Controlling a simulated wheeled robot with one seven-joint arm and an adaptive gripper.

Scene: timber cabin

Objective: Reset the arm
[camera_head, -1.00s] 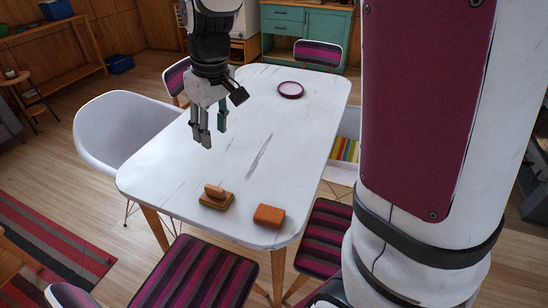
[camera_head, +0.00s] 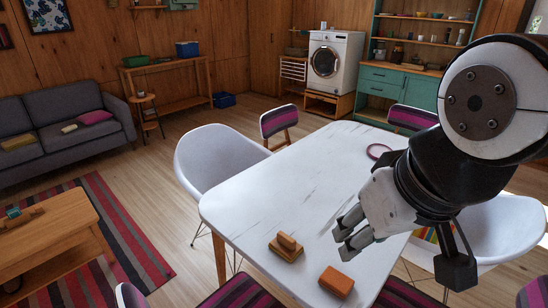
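My gripper (camera_head: 345,237) is at the right of the head view, over the right part of the white table (camera_head: 270,200). Its fingers point left and stand apart, with nothing seen between them. My arm is folded close to the camera at the right edge. On the table's near end, a wooden block with a smaller piece on top (camera_head: 286,247) lies left of and below the gripper. An orange-brown block (camera_head: 336,282) lies below the gripper, nearer the table edge. A purple ring-shaped dish (camera_head: 378,152) is farther back, partly hidden by my arm.
White chairs (camera_head: 215,155) and (camera_head: 500,225) flank the table. Striped chairs (camera_head: 279,123) stand at its far and near sides. A grey sofa (camera_head: 60,135), wooden coffee table (camera_head: 50,235) and striped rug (camera_head: 125,225) are left. A washing machine (camera_head: 335,58) and teal cabinet (camera_head: 395,85) stand behind.

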